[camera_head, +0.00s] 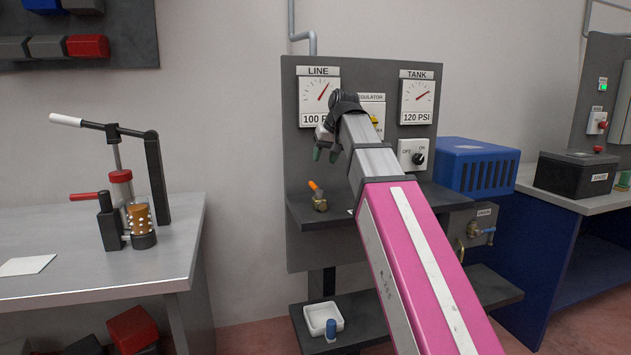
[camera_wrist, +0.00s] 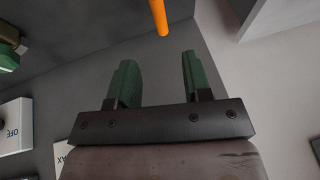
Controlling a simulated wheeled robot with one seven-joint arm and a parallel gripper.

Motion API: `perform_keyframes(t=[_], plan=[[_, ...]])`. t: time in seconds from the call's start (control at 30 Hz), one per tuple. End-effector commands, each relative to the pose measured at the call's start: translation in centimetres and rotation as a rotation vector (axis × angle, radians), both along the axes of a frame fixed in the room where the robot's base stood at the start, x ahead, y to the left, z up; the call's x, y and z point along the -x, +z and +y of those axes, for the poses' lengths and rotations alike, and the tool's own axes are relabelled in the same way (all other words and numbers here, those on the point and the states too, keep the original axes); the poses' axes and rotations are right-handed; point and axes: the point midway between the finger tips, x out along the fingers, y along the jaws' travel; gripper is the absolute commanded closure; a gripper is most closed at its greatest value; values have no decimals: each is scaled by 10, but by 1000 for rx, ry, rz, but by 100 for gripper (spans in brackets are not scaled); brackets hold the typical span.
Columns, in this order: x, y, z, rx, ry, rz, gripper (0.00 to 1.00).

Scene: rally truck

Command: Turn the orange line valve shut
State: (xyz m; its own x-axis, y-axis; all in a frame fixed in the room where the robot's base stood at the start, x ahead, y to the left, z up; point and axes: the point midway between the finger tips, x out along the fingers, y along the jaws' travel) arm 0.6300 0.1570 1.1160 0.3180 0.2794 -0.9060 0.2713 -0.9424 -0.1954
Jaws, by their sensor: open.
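The orange line valve (camera_head: 314,186) has an orange lever on a brass body and stands on the panel's shelf. Its lever tilts up and to the left in the head view. In the wrist view its orange lever (camera_wrist: 159,16) enters from the top edge, beyond my fingertips and roughly in line with the gap between them. My gripper (camera_head: 325,154) is open and empty, above the valve in the head view. Its green fingers (camera_wrist: 157,62) show apart in the wrist view. The valve's brass body is out of the wrist view.
Behind is a grey panel (camera_head: 296,230) with LINE (camera_head: 318,98) and TANK (camera_head: 417,100) gauges, reading 100, partly hidden, and 120 PSI. An OFF/ON switch (camera_head: 412,154) sits right of my arm. A blue-handled valve (camera_head: 483,231) is lower right. A bench (camera_head: 70,285) stands left.

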Motion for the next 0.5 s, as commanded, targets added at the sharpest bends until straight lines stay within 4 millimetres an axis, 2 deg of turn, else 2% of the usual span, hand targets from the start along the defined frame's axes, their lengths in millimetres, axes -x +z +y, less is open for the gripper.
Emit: perform_keyframes(t=[0.17, 0.5], plan=[[-5, -16, 4, 1, 1, 3, 55], [-22, -64, 19, 1, 0, 2, 55]])
